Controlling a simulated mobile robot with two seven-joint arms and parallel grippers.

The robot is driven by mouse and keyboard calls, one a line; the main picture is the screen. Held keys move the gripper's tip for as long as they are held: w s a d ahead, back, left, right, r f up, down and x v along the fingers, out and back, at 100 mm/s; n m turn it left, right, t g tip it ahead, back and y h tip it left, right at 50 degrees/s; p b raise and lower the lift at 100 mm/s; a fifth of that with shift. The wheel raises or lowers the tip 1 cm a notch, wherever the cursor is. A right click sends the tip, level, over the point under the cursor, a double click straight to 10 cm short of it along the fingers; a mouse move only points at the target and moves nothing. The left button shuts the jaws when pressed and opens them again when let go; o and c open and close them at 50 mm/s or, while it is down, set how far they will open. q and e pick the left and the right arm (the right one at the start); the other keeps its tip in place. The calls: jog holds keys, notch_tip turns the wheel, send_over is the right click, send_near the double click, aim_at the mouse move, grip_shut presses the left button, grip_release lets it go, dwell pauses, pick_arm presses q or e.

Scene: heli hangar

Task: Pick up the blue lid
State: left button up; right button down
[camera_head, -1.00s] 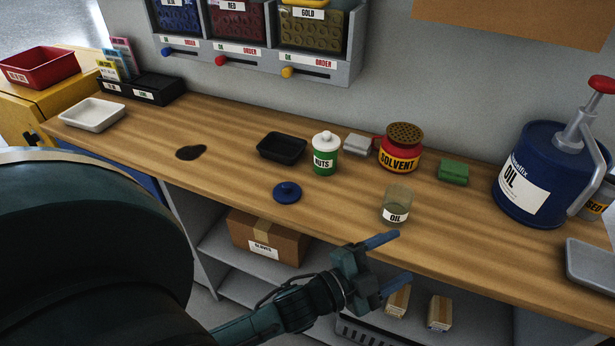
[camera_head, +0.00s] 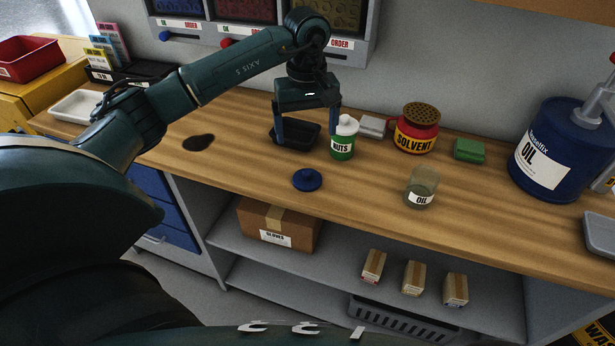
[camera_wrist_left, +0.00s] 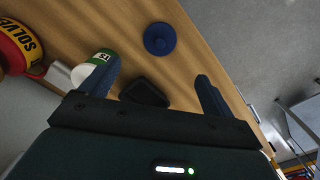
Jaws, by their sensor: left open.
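The blue lid (camera_head: 307,180) lies on the wooden workbench (camera_head: 480,225) near its front edge, a round disc with a small knob. It also shows in the left wrist view (camera_wrist_left: 160,39), beyond the fingertips. My left gripper (camera_head: 307,142) is open and points down over the black tray (camera_head: 296,136), behind the lid and apart from it. My right gripper is not in view.
An OIL glass jar (camera_head: 422,188) stands right of the lid. A dark stain (camera_head: 199,142) lies left. The bench around the lid is clear.

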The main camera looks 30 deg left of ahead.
pick_arm(q)
send_over(308, 173)
jog(key=f, duration=0.4)
jog(key=f+p, duration=0.1)
jog(key=f, duration=0.1)
jog(key=shift+w+a+f, duration=0.15)
jog(key=shift+a+f, duration=0.1)
jog(key=shift+f, duration=0.15)
jog(key=f, duration=0.2)
jog(key=f+p, duration=0.1)
jog(key=f, duration=0.2)
jog(key=shift+d+f+p, duration=0.2)
jog(key=shift+f+p, duration=0.1)
jog(key=c, duration=1)
